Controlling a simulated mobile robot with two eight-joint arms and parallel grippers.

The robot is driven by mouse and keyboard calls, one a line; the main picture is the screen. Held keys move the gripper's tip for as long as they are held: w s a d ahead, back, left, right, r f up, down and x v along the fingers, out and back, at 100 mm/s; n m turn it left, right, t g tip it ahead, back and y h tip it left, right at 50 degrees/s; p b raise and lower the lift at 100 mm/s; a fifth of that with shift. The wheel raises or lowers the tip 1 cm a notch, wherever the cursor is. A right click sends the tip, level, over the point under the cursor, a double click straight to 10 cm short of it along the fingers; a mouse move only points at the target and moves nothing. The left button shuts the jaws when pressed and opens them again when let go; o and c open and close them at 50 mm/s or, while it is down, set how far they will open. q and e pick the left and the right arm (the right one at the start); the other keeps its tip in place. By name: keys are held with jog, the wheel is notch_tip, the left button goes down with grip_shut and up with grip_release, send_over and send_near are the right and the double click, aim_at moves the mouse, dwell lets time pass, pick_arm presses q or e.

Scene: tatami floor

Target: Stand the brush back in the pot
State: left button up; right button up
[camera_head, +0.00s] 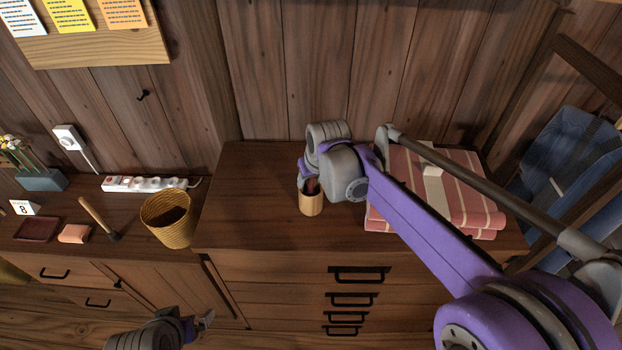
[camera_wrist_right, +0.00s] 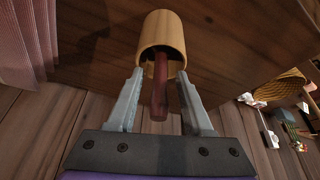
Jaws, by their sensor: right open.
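The pot (camera_head: 311,204) is a small tan cylinder on the wooden cabinet top, left of the folded striped cloth. It also shows in the right wrist view (camera_wrist_right: 166,30). A reddish-brown handle, seemingly the brush (camera_wrist_right: 160,88), stands in the pot and sticks out of its mouth; its lower end is hidden inside. My right gripper (camera_wrist_right: 160,76) is open, its two grey fingers on either side of the handle with visible gaps. In the head view the wrist partly hides the right gripper (camera_head: 306,172) just above the pot. My left gripper (camera_head: 207,320) is low, before the cabinets.
The folded pink striped cloth (camera_head: 450,190) lies right of the pot. A woven basket (camera_head: 168,218), a wooden-handled tool with a dark head (camera_head: 98,217) and a power strip (camera_head: 145,184) are on the lower left surface. The cabinet top (camera_head: 247,205) left of the pot is clear.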

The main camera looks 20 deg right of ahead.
jog(key=v, duration=1.2)
jog(key=s+d+f, duration=0.1)
jog(key=s+f, duration=0.6)
jog(key=s, duration=0.3)
jog(key=s+d+f+m+t, duration=0.1)
jog(key=s+f, duration=0.7)
jog(key=s, duration=0.2)
jog(key=shift+d+p, duration=0.25)
jog(key=shift+p, duration=0.05)
jog(key=shift+s, duration=0.1)
